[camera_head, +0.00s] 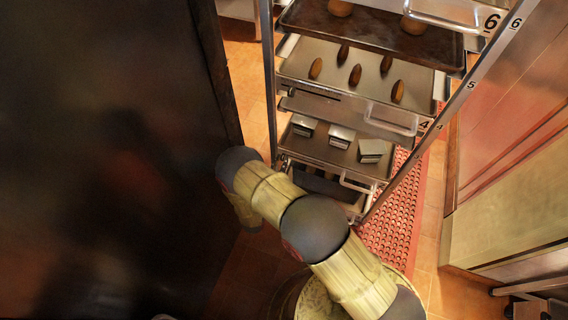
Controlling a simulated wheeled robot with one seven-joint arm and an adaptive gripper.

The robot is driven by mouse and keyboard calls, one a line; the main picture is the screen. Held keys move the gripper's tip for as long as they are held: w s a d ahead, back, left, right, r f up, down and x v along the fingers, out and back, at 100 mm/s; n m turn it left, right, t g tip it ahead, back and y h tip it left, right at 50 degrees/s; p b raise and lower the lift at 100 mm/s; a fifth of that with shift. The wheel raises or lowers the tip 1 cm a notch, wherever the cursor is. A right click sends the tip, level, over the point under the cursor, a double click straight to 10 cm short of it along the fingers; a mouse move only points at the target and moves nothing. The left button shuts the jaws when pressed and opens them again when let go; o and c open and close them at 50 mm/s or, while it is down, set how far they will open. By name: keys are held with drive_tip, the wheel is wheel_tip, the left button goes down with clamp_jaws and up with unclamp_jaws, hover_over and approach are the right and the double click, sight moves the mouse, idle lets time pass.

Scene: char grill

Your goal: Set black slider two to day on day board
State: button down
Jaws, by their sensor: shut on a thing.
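I see no black slider and no day board that I can make out. My arm reaches from the lower right up to the left, and its far end turns down beside the large dark surface. My gripper is not in view, so what it holds cannot be seen.
A large dark, glossy surface (110,150) fills the left. A metal rack (269,90) holds a tray of long brown rolls (355,74), with silver box-like items (371,150) on a lower tray. A red perforated mat (395,222) lies on the orange tiled floor. Metal panels (520,90) stand right.

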drive_tip(key=shift+w+a, duration=0.1)
drive_tip(key=shift+a, duration=0.15)
drive_tip(key=c, duration=1.8)
unclamp_jaws()
drive_tip(key=shift+o, duration=0.2)
drive_tip(key=v, duration=1.2)
